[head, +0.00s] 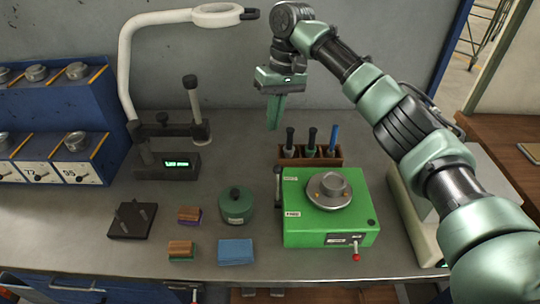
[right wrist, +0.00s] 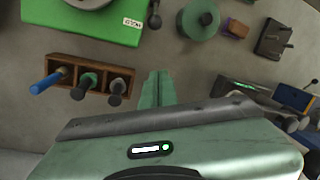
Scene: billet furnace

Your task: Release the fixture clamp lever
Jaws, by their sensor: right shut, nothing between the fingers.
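A green fixture box (head: 330,222) stands on the bench with a round metal part (head: 330,190) on top. A dark lever (head: 277,175) with a black knob is at its left side, by the upper of two small white labels. The lever's knob also shows in the right wrist view (right wrist: 154,20), next to a label. My right gripper (head: 273,122) is shut and empty, fingers pointing down, above the bench behind the fixture. Its fingers (right wrist: 157,88) show together in the right wrist view, apart from the lever. My left gripper is not in view.
A wooden rack (head: 310,160) with several handled tools stands behind the fixture. A green lidded pot (head: 235,207) is left of the lever. A red-knobbed lever (head: 355,257) is on the fixture's front.

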